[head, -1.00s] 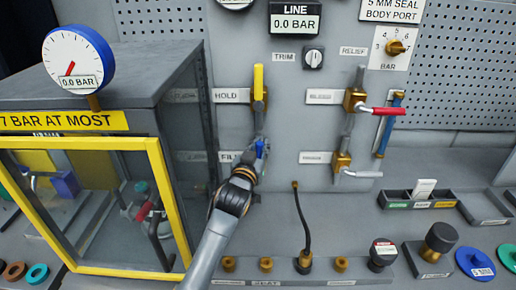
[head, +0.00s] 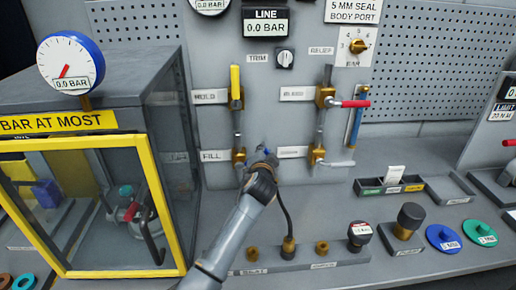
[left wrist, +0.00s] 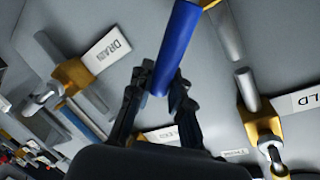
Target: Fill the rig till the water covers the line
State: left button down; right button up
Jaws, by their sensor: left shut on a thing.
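My left gripper (head: 266,158) is shut on the blue handle (left wrist: 176,45) of the fill valve. In the left wrist view, the two black fingers (left wrist: 160,88) close around the handle's free end. In the head view, the brass fill valve body (head: 238,157) sits beside the FILL label (head: 214,156), and the handle reaches out to its right, mostly hidden by the gripper. The rig stands behind the yellow-framed guard (head: 160,205); a red handle and teal part show there. No water or level line can be made out. My right gripper is out of view.
The hold valve's yellow handle (head: 235,82) is upright above. The line display (head: 265,28) reads 0.0 bar. A black hose (head: 288,215) stands below.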

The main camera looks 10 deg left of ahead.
pick_arm(q)
notch_tip(320, 180, down, 7)
jog(key=d+m+g+y+b, duration=0.1)
jog(key=d+m+y+b, duration=0.1)
jog(key=m, duration=0.4)
jog(key=shift+w+d+y, duration=0.15)
jog(key=shift+w+y, duration=0.15)
jog(key=shift+w, duration=0.05)
jog(key=c, duration=1.2)
grip_release()
